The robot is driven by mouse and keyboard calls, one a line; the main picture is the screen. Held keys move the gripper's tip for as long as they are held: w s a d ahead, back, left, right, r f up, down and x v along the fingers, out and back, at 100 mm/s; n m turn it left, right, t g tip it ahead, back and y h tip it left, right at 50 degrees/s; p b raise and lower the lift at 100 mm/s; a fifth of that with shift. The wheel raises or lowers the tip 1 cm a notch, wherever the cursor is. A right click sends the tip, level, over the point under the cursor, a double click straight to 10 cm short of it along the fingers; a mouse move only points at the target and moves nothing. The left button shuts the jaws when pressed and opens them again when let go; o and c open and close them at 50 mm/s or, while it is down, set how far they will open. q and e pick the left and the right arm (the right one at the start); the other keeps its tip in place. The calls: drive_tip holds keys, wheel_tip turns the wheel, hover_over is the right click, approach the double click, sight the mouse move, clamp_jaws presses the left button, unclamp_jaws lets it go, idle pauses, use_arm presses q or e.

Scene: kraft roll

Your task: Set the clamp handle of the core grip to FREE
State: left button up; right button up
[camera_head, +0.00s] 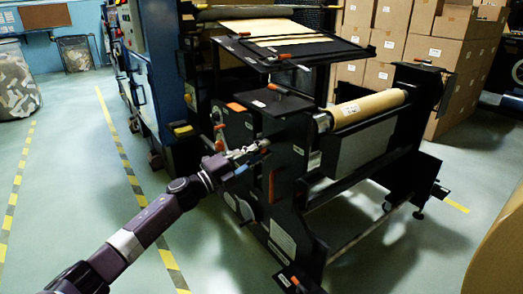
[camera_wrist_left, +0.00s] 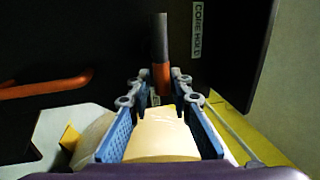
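In the left wrist view, an upright handle with a grey shaft and an orange collar (camera_wrist_left: 161,76) stands in front of a dark panel. A white label reading CORE HOLD (camera_wrist_left: 200,30) is on the panel to its right. My left gripper (camera_wrist_left: 160,84) is open, its blue-padded fingers apart on either side of the collar's lower end; I cannot tell whether they touch it. In the head view, my left gripper (camera_head: 250,151) is at the machine's dark side panel (camera_head: 290,165). No FREE marking is readable. My right gripper is not in view.
Another orange handle (camera_wrist_left: 45,87) sticks out at the left in the wrist view. The kraft roll (camera_head: 368,107) lies on the machine to the right of my gripper. Cardboard boxes (camera_head: 440,60) stand behind.

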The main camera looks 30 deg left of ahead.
use_arm(q)
drive_tip(key=shift+o, duration=0.8)
drive_tip(key=shift+s, duration=0.1)
drive_tip(key=v, duration=1.1)
drive_tip(key=shift+s+a, duration=0.2)
drive_tip(key=shift+s, duration=0.1)
drive_tip(key=shift+f, duration=0.1)
